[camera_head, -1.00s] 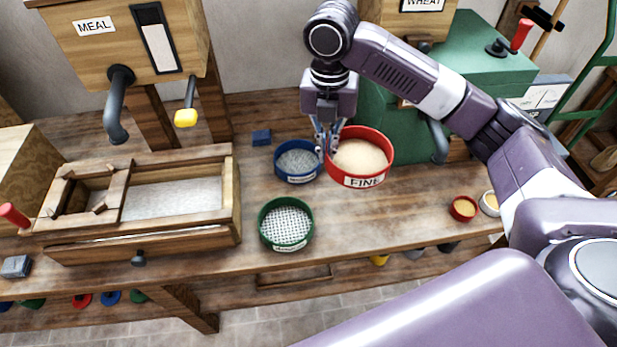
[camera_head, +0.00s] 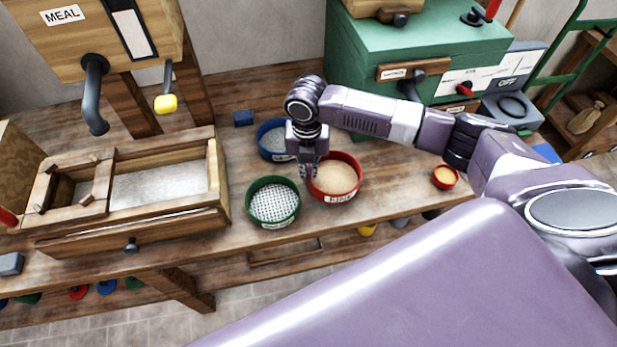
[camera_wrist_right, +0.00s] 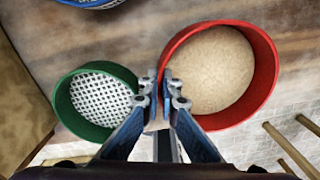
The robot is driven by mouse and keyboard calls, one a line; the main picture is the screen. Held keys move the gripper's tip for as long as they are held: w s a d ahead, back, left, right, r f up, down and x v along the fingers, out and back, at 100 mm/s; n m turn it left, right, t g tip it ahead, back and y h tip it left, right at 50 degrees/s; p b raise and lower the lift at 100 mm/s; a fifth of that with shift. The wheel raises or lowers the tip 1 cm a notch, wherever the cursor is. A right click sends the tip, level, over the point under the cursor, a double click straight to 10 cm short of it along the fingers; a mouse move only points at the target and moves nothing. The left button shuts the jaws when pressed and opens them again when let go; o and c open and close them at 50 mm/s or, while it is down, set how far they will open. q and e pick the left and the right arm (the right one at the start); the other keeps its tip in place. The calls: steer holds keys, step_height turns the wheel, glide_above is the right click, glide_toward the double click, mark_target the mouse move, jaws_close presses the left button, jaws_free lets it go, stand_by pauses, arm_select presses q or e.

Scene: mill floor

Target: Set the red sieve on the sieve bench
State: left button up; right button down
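The red sieve (camera_head: 335,176), round with a "FINE" label and pale grainy contents, is over the front part of the wooden bench (camera_head: 385,208). It also shows in the right wrist view (camera_wrist_right: 212,72). My right gripper (camera_head: 308,172) is at its left rim, and in the wrist view (camera_wrist_right: 160,105) the fingers are closed together on that rim. I cannot tell whether the sieve's bottom touches the bench top. The green sieve (camera_head: 273,203), with a coarse white mesh, stands close to its left. The blue sieve (camera_head: 272,138) stands behind, partly hidden by my wrist. My left gripper is not in view.
A wooden trough (camera_head: 222,180) stands on the left, below the "MEAL" bin (camera_head: 100,40). A green machine (camera_head: 420,60) is at the back right. A small red bowl (camera_head: 445,177) is to the right. Bare bench top lies between it and the red sieve.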

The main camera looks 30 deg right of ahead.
steer(key=shift+f, duration=1.25)
steer(key=c, duration=2.2)
jaws_free()
steer(key=shift+f, duration=0.15)
steer(key=shift+o, duration=0.2)
step_height(320, 180, up, 12)
steer(key=b, duration=0.1)
steer(key=shift+r+b, duration=0.2)
steer(key=shift+b, duration=0.2)
steer(key=shift+a+f, duration=0.1)
